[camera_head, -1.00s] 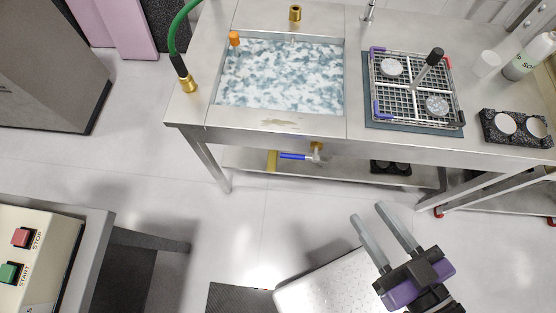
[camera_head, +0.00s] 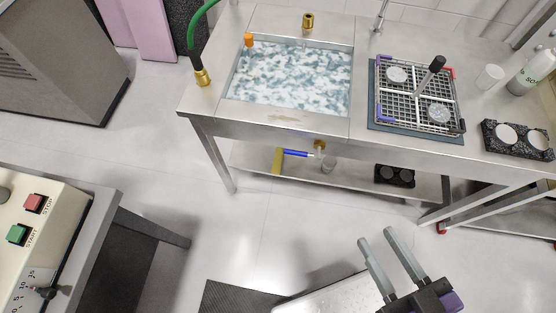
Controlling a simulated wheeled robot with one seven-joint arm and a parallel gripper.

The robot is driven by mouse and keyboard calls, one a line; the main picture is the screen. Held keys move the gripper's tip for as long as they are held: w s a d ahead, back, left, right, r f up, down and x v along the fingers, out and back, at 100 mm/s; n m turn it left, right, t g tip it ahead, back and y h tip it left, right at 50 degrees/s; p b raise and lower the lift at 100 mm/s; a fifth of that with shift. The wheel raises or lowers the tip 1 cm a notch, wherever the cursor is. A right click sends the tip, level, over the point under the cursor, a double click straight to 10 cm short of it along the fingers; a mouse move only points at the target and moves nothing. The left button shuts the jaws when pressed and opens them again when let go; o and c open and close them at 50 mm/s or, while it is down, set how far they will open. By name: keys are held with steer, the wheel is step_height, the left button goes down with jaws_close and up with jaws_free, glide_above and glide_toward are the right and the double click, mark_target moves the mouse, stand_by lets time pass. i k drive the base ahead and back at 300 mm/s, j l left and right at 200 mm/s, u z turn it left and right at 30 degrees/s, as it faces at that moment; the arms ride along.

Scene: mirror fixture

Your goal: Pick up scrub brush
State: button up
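I cannot surely pick out a scrub brush. An orange-topped piece (camera_head: 248,40) sticks up at the back left corner of the foam-filled sink (camera_head: 232,92); its lower part is hidden by foam, so I cannot tell what it is. A yellow piece (camera_head: 278,161) is under the bench beside a blue valve lever. My gripper (camera_head: 376,236) is at the bottom right, in front of and below the bench. Its two grey fingers are apart with nothing between them, well away from the sink.
A wire rack (camera_head: 377,92) with a black-handled rod (camera_head: 437,63), a black holder (camera_head: 488,137) with white discs and a bottle (camera_head: 541,70) stand right of the sink. A green hose (camera_head: 191,38) is at left. A control panel (camera_head: 60,215) is at lower left.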

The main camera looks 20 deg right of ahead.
mark_target(276, 169)
steer(key=i+j+u, duration=0.2)
steer(key=i+u, duration=0.15)
steer(key=i, duration=0.35)
steer(key=i+u, duration=0.3)
steer(key=i, duration=0.4)
